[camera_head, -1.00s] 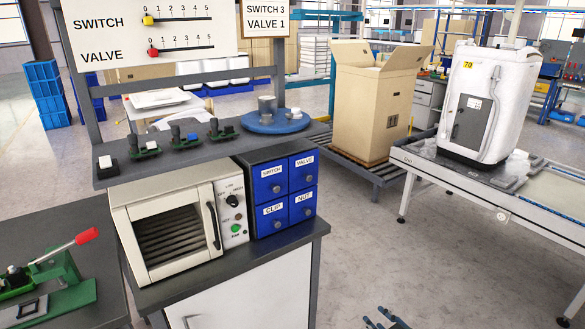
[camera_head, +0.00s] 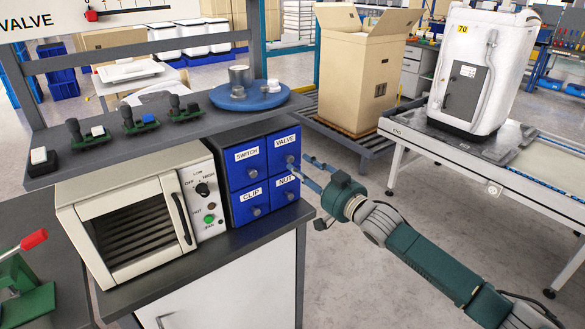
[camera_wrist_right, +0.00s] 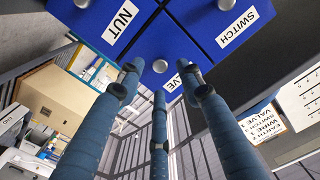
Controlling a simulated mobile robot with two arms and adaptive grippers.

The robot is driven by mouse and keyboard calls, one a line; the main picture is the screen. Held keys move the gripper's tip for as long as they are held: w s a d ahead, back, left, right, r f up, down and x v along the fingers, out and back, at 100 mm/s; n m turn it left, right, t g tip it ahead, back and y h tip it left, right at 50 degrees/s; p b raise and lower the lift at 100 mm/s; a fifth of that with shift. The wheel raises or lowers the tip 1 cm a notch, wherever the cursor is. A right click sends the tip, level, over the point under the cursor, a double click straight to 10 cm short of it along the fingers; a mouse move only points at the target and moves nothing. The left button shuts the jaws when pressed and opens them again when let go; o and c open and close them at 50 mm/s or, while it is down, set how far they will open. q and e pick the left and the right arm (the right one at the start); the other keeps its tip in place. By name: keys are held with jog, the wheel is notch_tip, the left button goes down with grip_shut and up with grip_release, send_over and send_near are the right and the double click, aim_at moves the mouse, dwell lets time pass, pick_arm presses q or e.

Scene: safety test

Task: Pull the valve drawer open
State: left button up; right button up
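The valve drawer (camera_head: 279,147) is the top right one of a blue drawer set. Its front looks flush with its neighbours, so it is shut. Its round grey knob (camera_head: 290,159) also shows in the right wrist view (camera_wrist_right: 160,66). My right gripper (camera_head: 308,171) is just right of the drawer fronts, fingers pointing at them. In the right wrist view its three blue fingers are spread and empty, and the knob appears between the side fingertips. One finger partly hides the VALVE label (camera_wrist_right: 177,82). I cannot tell the remaining gap. My left gripper is not in view.
Switch (camera_head: 247,167), clip (camera_head: 249,200) and nut (camera_head: 284,192) drawers adjoin it. A white oven (camera_head: 130,220) stands left. A shelf (camera_head: 105,155) with small devices and a blue round plate (camera_head: 248,97) is above. Open floor lies right of the cabinet.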

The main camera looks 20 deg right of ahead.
aim_at(291, 161)
jog(key=b+x, duration=0.1)
jog(key=x, duration=0.2)
jog(key=shift+w+a+f, duration=0.1)
jog(key=shift+w, duration=0.3)
jog(key=shift+w+a+b, duration=0.2)
jog(key=shift+w+b, duration=0.2)
jog(key=shift+w, duration=0.15)
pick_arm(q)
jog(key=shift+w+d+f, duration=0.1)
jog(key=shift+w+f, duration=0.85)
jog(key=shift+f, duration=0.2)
pick_arm(e)
jog(key=shift+c, duration=0.5)
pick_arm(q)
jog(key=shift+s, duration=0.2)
pick_arm(e)
grip_shut()
